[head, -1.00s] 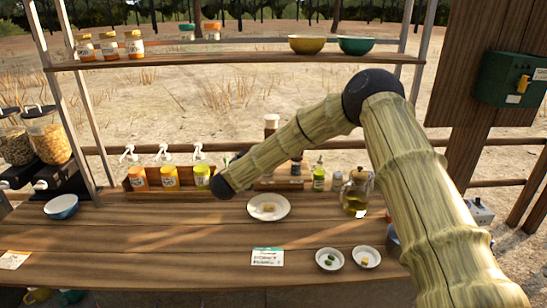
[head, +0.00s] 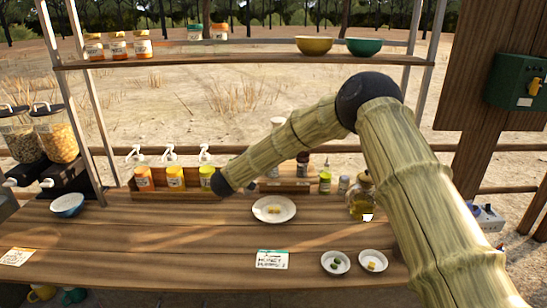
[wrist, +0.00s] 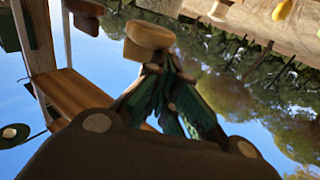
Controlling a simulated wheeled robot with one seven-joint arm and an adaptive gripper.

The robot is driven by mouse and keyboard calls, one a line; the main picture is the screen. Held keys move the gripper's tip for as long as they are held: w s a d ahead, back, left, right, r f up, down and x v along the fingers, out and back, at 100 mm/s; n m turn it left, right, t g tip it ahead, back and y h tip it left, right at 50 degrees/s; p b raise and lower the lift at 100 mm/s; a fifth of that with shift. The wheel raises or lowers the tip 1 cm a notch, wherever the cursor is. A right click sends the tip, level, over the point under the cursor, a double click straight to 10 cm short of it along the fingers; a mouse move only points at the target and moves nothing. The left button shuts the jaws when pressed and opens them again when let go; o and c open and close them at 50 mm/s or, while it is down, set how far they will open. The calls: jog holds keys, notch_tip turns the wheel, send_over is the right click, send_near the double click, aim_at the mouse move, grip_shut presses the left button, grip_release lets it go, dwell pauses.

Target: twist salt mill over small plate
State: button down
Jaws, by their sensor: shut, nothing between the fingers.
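A white small plate (head: 288,217) with a few small yellow pieces on it lies mid-counter in the head view. A tall mill-like thing with a pale top (head: 277,121) stands behind my forearm, which hides its middle; it may be the salt mill. A darker mill-like thing (head: 302,162) stands to its right in the wooden rack. My gripper (wrist: 150,40) is shut and empty in the wrist view, its green finger links drawn together. In the head view my wrist end hangs left of the plate and the fingers do not show.
A wooden rack (head: 205,195) holds several pump bottles at the back left. A green-capped bottle (head: 325,182) and an oil jug (head: 361,198) stand right of the mills. Two small dishes (head: 335,272) and a card (head: 272,260) lie in front. Free counter lies left of the plate.

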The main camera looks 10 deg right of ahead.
jog(key=shift+w, duration=0.15)
dwell(0.9)
jog(key=shift+w+m+g+h+b, duration=0.3)
jog(key=shift+m+g+h+b, duration=0.3)
jog(key=shift+m+g+h, duration=0.25)
jog(key=shift+w+b, duration=0.7)
jog(key=shift+b, duration=0.05)
jog(key=shift+w+d+m+g+h+b, duration=0.2)
jog(key=shift+m+g+h, duration=0.2)
jog(key=shift+g, duration=0.15)
jog(key=shift+w+d+m+g+h+b, duration=0.1)
jog(key=shift+w+m+g+h, duration=0.1)
jog(key=shift+m+g+h, duration=0.25)
jog(key=shift+w+d, duration=0.1)
jog(key=shift+w, duration=0.1)
dwell(1.6)
